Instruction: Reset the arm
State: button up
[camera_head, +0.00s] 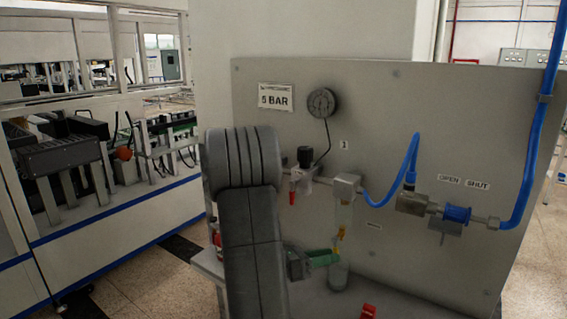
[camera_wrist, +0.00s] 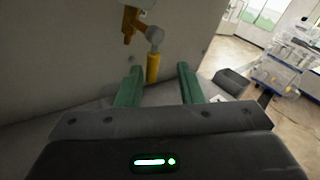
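My gripper (camera_head: 322,258) has green fingers and sits low in front of the grey panel (camera_head: 420,120) in the head view, close to a clear bowl with a yellow part (camera_head: 341,236). In the wrist view my gripper (camera_wrist: 159,74) is open, its two green fingers wide apart. A yellow handle (camera_wrist: 153,68) below a grey ball joint shows beyond and between the fingertips. I see a gap on both sides of it, and no finger touches it. My dark grey arm hides part of the panel's left side.
The panel carries a gauge (camera_head: 321,103), a "5 BAR" sign (camera_head: 276,97), a red-handled valve (camera_head: 293,190), a blue hose (camera_head: 386,190) and a valve with a blue part (camera_head: 457,214). A red object (camera_head: 368,311) lies below. Machinery (camera_head: 60,155) stands left; open floor lies right.

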jog(key=s+a+m+g, duration=0.1)
jog(key=s+a, duration=0.2)
jog(key=a, duration=0.3)
jog(key=shift+s+a+r+b, duration=0.2)
jog(key=shift+s+a+b, duration=0.1)
jog(key=shift+b, duration=0.1)
